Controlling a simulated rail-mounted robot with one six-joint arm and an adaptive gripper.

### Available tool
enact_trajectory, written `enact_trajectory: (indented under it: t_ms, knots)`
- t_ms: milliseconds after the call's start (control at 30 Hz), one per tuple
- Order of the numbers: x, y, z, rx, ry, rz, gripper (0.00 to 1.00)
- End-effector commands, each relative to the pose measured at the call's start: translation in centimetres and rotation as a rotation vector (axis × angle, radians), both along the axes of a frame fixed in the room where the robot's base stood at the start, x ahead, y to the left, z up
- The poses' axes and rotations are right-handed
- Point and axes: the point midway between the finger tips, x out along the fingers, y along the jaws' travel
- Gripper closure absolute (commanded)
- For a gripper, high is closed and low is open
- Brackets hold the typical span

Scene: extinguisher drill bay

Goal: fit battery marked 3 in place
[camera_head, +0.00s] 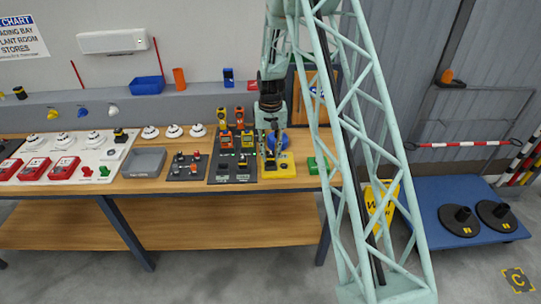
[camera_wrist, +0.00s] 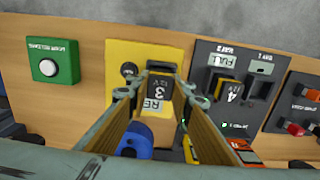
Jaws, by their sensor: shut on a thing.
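The battery marked 3 (camera_wrist: 158,90) is a dark block with a white "3" and "12V" on its face. It sits between the two fingers of my gripper (camera_wrist: 161,84), which is shut on it, over the yellow panel (camera_wrist: 115,55). I cannot tell whether it touches the panel. In the head view my gripper (camera_head: 272,128) points down over the yellow panel (camera_head: 287,172) on the bench. A dark charger panel (camera_wrist: 212,48) lies beside it, with a battery marked 4 (camera_wrist: 232,92) in one bay under a "FULL" sign. The other bay (camera_wrist: 260,90) looks empty.
A blue round object (camera_wrist: 136,138) is close to my fingers. A green box with a white button (camera_wrist: 52,66) stands on the other side of the yellow panel. Orange-and-yellow devices (camera_head: 226,138) stand at the charger panel. A grey tray (camera_head: 145,163) lies farther left.

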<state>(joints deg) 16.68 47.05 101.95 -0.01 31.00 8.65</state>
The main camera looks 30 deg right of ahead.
Motion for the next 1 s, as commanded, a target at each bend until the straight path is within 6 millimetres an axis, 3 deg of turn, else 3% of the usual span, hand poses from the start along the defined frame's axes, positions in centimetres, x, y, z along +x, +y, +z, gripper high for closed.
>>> enact_trajectory:
  t_ms: [1000]
  knots:
    - [0.02,0.0,-0.82,0.0,-0.001,0.0,0.94]
